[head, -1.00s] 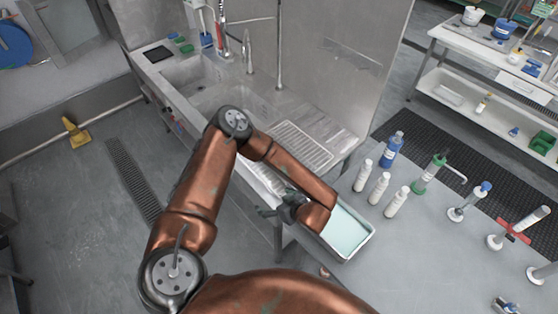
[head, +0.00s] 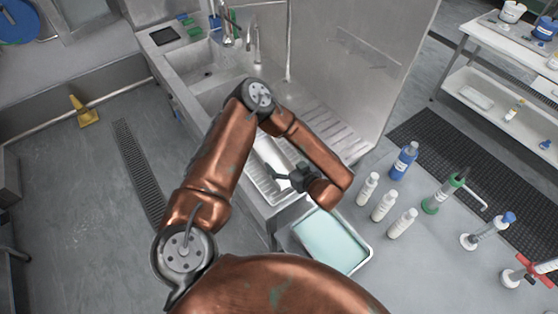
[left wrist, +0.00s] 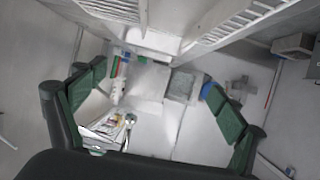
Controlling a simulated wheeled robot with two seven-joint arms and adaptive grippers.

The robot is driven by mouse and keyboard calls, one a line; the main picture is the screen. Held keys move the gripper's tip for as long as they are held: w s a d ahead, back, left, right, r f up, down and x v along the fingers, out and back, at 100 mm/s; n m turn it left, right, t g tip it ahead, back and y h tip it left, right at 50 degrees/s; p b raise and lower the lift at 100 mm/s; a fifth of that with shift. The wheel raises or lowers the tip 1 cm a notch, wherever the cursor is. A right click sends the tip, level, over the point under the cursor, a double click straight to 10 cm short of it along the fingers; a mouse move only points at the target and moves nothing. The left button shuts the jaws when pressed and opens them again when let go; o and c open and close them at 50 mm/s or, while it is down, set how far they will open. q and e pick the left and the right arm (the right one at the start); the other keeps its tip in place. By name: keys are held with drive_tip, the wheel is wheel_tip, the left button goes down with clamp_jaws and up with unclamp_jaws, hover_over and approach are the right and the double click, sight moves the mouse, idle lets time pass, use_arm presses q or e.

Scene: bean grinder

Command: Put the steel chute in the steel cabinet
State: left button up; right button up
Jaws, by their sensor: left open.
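My left gripper (head: 287,178) is dark and small in the head view, beside the sink unit's front edge. In the left wrist view it (left wrist: 155,80) is open, its green-padded fingers wide apart with nothing between them. A bright, smooth metal piece (head: 271,156), possibly the steel chute, lies just beyond the gripper in the head view, partly covered by my arm. I cannot tell if they touch. I cannot make out the steel cabinet for certain in either view. My right gripper is not in view.
A steel sink (head: 205,72) stands behind my arm. A tray with a pale green inside (head: 330,240) sits right of the gripper.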

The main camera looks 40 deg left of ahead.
sight(274, 162)
use_arm(q)
drive_tip(key=f+b, duration=0.2)
drive_tip(key=f, duration=0.2)
drive_tip(key=shift+a+b, duration=0.2)
drive_tip(key=shift+b, duration=0.2)
wheel_tip(274, 162, down, 2)
drive_tip(key=shift+f+b, duration=0.25)
drive_tip(key=shift+b, duration=0.8)
drive_tip(key=shift+w+a+f, duration=0.1)
drive_tip(key=shift+a, duration=0.15)
drive_tip(key=shift+x, duration=3.65)
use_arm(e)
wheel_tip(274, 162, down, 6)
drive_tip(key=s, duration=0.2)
use_arm(q)
drive_tip(key=shift+c, duration=0.4)
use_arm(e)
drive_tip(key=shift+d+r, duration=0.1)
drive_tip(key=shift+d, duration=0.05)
use_arm(q)
drive_tip(key=c, duration=1.7)
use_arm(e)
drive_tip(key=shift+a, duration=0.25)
